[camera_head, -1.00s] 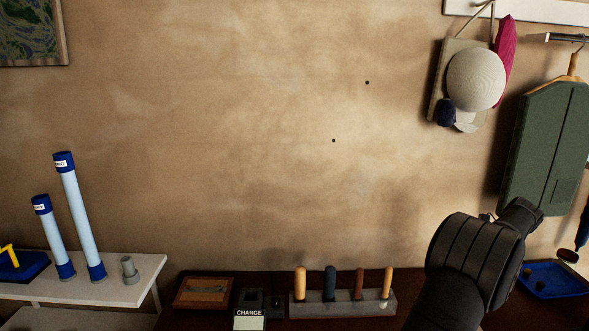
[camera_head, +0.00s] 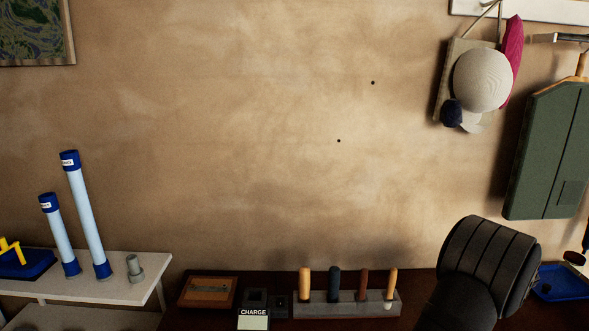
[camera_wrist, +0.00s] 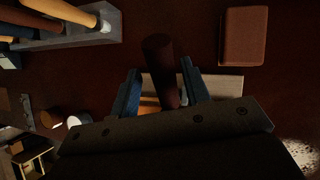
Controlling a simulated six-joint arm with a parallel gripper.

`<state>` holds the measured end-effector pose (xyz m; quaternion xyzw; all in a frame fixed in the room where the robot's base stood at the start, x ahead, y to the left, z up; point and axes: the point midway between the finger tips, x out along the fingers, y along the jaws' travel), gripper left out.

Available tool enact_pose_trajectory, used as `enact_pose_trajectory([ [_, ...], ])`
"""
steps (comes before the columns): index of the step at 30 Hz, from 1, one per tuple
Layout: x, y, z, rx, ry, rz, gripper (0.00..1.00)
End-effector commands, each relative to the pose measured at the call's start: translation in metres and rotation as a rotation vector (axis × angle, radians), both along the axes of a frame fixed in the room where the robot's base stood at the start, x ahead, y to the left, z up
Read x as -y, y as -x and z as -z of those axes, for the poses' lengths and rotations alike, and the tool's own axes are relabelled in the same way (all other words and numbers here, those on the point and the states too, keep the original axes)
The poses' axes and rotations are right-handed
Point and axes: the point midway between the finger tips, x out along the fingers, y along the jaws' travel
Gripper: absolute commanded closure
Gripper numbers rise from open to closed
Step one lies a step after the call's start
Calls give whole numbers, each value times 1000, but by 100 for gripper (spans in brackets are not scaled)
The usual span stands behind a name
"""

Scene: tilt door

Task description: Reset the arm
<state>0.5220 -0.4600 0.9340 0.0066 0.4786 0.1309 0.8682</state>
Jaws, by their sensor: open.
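My gripper (camera_wrist: 161,68) shows in the wrist view with its two blue fingers apart, over a dark tabletop. A dark brown cylinder (camera_wrist: 163,60) appears between the fingers; I cannot tell whether it lies between them or farther off, and no finger is seen closed on it. In the head view my arm, black and ribbed (camera_head: 490,262), is at the bottom right in front of the dark workbench (camera_head: 420,285). The gripper itself is hidden or outside that view.
A grey rack (camera_head: 345,308) with several upright handles stands on the bench, left of my arm; the rack also shows in the wrist view (camera_wrist: 60,40). A blue tray (camera_head: 560,283) lies right of my arm. A green garment (camera_head: 550,150) hangs above. A reddish-brown block (camera_wrist: 243,35) lies on the tabletop.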

Motion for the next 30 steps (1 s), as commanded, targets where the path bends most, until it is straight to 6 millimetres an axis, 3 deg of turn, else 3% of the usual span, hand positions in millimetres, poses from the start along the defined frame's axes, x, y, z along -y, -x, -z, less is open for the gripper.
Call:
enact_pose_trajectory([
  [30,1,44,-2,593,-3,5,57],
])
